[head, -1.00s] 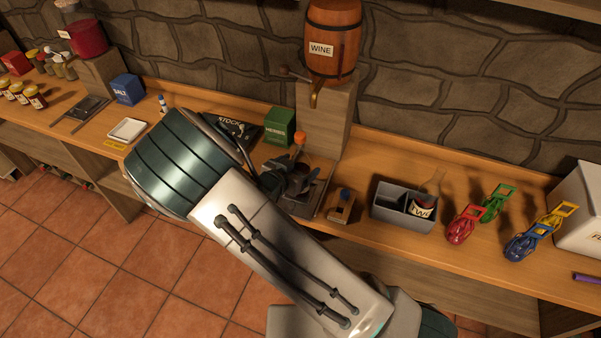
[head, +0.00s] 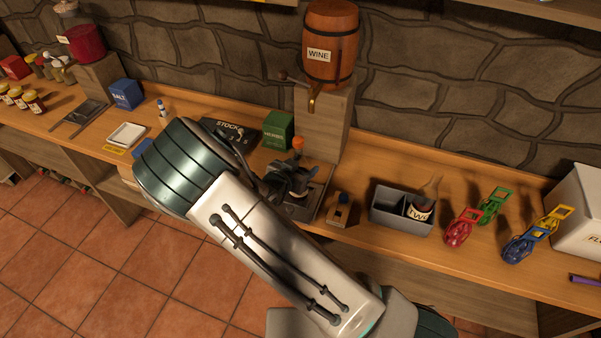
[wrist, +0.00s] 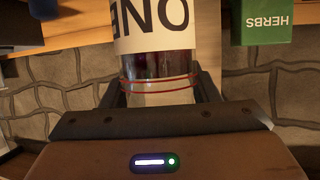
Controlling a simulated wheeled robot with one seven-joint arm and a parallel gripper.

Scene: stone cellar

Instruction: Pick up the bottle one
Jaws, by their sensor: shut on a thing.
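Bottle one fills the middle of the wrist view, with a white label (wrist: 150,25) reading "ONE" upside down and dark contents in clear glass. My gripper (wrist: 160,92) is shut on it, one finger on each side below the label. In the head view my gripper (head: 290,182) is dark and partly hidden by my arm, by the tap under the wine barrel. An orange top (head: 297,142) shows just above it. A second bottle (head: 421,208), its label reading "TWO", stands tilted in the right part of a grey two-part bin (head: 388,222).
The wine barrel (head: 331,45) sits on a wooden stand (head: 328,125) behind my gripper. A green herbs box (head: 279,130) stands close on the left. A small wooden block (head: 338,210) and coloured clips (head: 463,228) lie to the right.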

